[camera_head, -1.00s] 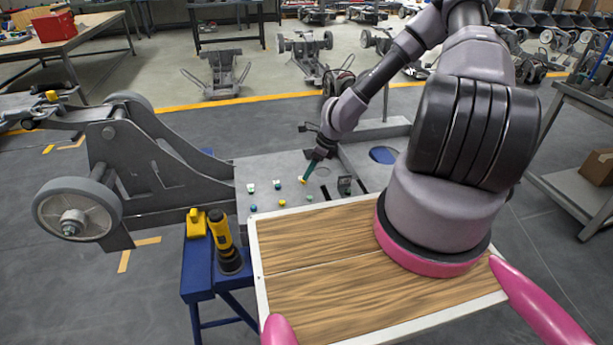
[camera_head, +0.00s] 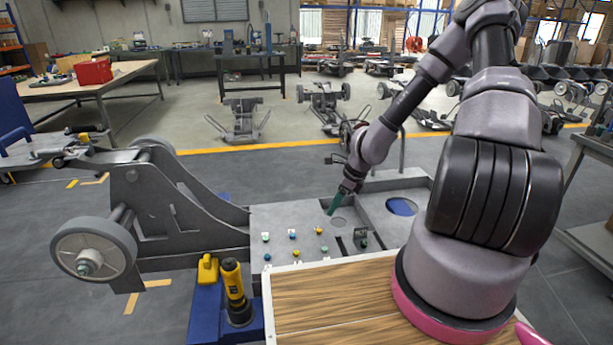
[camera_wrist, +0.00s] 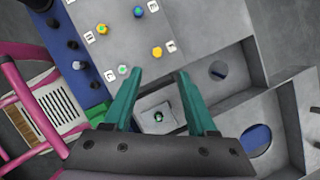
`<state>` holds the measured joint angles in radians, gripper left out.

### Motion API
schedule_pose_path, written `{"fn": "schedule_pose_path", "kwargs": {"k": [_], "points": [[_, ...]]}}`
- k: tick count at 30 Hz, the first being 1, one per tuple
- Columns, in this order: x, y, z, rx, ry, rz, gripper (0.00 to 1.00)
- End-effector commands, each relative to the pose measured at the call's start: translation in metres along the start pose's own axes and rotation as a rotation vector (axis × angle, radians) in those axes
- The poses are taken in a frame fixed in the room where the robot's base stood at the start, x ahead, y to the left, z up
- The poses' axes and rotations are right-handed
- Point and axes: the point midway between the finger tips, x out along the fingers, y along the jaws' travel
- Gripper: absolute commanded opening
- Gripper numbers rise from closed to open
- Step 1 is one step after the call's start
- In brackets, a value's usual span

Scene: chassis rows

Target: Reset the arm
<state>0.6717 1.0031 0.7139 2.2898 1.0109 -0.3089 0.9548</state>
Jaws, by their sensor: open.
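My gripper (camera_wrist: 155,80) has two green fingers, spread apart and empty in the wrist view. In the head view my gripper (camera_head: 334,208) points down over the grey chassis plate (camera_head: 280,221), near a round hole. In the wrist view a small block with a dark green-topped stud (camera_wrist: 158,117) sits in a recess below and between the fingers. Several coloured studs, among them a yellow one (camera_wrist: 157,51) and a green one (camera_wrist: 123,70), stand on the plate beside small white labels. Whether the fingertips touch the plate cannot be told.
A wooden-topped board (camera_head: 335,300) lies in front of the plate. A yellow and black drill (camera_head: 236,292) stands on a blue stand at its left. The chassis wheel (camera_head: 92,250) is further left. Open floor lies behind, with more chassis beyond.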

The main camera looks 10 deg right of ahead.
Motion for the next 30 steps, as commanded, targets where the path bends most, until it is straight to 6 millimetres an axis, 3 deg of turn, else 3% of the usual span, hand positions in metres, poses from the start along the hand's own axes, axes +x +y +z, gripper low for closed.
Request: {"fn": "schedule_pose_path", "kwargs": {"k": [5,9,15,23,30], "points": [[-0.045,-0.018,0.017,-0.232,0.015,-0.057,0.57],[-0.094,-0.027,0.036,-0.462,0.036,-0.099,0.57],[-0.169,-0.025,0.065,-0.768,0.076,-0.147,0.57],[-0.271,0.003,0.095,-1.128,0.146,-0.206,0.57],[-0.362,0.051,0.105,-1.414,0.213,-0.263,0.57]]}}
